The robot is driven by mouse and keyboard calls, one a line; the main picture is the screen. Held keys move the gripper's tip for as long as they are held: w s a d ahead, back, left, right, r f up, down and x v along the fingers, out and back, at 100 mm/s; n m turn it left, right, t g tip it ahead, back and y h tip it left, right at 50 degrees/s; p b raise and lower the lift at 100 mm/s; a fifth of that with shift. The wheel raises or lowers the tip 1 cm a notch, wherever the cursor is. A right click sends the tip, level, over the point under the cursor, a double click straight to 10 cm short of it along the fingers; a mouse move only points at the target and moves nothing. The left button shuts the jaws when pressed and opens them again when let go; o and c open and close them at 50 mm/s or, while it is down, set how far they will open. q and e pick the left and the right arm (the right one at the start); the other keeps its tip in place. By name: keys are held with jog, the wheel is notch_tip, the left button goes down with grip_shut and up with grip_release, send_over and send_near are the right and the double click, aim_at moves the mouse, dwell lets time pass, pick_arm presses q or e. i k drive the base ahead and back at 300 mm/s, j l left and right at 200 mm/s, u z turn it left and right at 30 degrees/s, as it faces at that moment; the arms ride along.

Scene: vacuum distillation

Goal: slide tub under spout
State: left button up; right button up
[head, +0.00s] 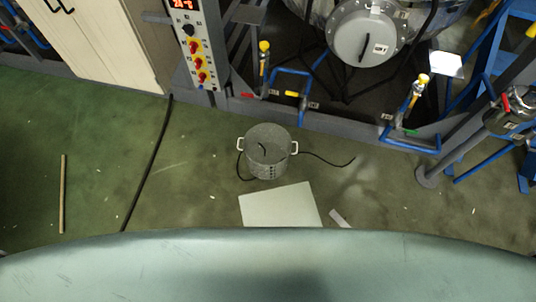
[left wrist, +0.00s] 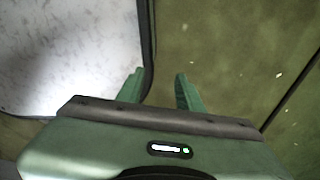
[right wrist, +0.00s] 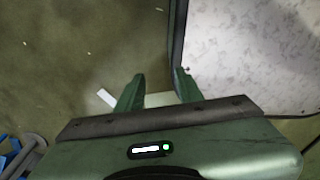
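A grey speckled round tub (head: 268,146) stands on the green floor in the middle of the head view. It has a pale handle on each side, and a dark curved line shows on its top. I cannot tell which fitting is the spout; yellow-topped valves (head: 421,82) and (head: 264,48) stand on the rig behind the tub. Neither gripper shows in the head view. My left gripper (left wrist: 158,80) and my right gripper (right wrist: 156,83) each show a gap between their fingers over the floor, with nothing held. The tub is in neither wrist view.
Blue pipes (head: 410,143) and the rig's base line the back. A stick (head: 62,194) lies left. Floor around the tub is mostly open.

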aim_at(277, 142)
jog(key=u, duration=0.2)
jog(key=i+l+u, duration=0.15)
jog(key=l+u, duration=0.3)
jog(key=i+l+u, duration=0.1)
jog(key=l+u, duration=0.35)
jog(key=j, duration=0.1)
